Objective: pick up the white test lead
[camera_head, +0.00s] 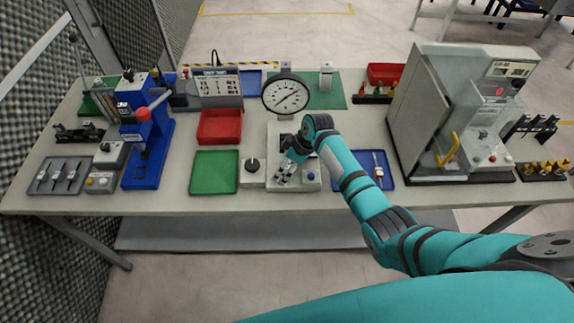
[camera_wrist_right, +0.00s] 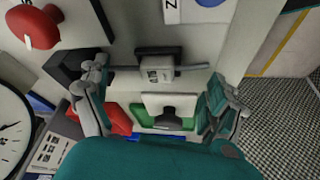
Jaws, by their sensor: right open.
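I cannot make out a white test lead for certain. A small white and red item (camera_head: 379,168) lies in the blue tray (camera_head: 389,180), right of my forearm; it is too small to identify. My right gripper (camera_head: 286,172) is over the pale gauge base (camera_head: 280,131) at the front middle of the bench. In the right wrist view its fingers (camera_wrist_right: 157,100) stand wide apart. A pale block with dark parts (camera_wrist_right: 162,74) shows between them, and I see no grip on it. My left gripper is not in view.
A dial gauge (camera_head: 287,95) stands behind the gripper. Left are a green mat (camera_head: 214,172), a red tray (camera_head: 219,127) and a blue press (camera_head: 147,140). A large grey machine (camera_head: 418,115) stands right. The front bench edge has some bare room.

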